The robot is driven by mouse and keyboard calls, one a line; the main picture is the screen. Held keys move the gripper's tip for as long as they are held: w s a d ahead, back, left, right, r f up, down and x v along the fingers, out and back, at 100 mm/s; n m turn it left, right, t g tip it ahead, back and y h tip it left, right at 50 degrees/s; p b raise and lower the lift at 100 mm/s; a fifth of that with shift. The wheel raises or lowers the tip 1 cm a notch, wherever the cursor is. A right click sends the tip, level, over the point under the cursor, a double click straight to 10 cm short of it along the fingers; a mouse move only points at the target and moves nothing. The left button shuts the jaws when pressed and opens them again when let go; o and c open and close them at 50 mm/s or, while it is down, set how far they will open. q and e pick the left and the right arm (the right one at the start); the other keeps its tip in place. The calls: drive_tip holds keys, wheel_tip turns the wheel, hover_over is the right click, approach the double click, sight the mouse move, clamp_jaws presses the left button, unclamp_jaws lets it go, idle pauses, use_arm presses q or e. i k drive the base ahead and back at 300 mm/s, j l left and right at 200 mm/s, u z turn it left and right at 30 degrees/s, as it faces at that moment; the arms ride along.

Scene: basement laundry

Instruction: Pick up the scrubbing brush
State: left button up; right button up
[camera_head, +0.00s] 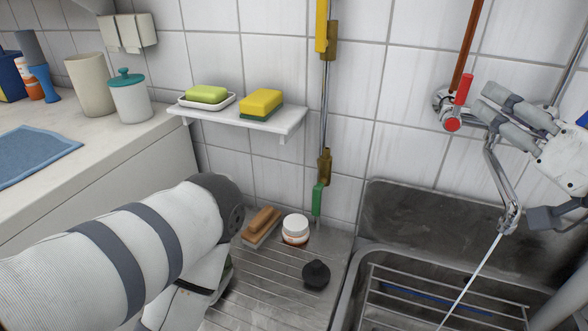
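The scrubbing brush (262,225) looks like a brown wooden block with a paler base. It lies on the ribbed metal drainboard (255,300), close to the tiled wall. My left arm fills the lower left, and its round dark joint is just left of the brush. My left gripper (212,288) shows only partly below that joint, nearer the camera than the brush; its fingertips are mostly hidden. My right gripper (487,98) is at the upper right near the tap, far from the brush. Its two grey fingers lie close together in this view, and their true gap is unclear.
A white-lidded jar (295,229) stands right of the brush, with a black round object (316,274) in front. A shelf (285,121) above holds soap (207,94) and a sponge (262,102). The sink (358,290) and tap (508,215) are at right.

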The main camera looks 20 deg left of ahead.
sight(261, 226)
drive_tip(key=j+u, duration=0.1)
drive_tip(key=u, duration=0.85)
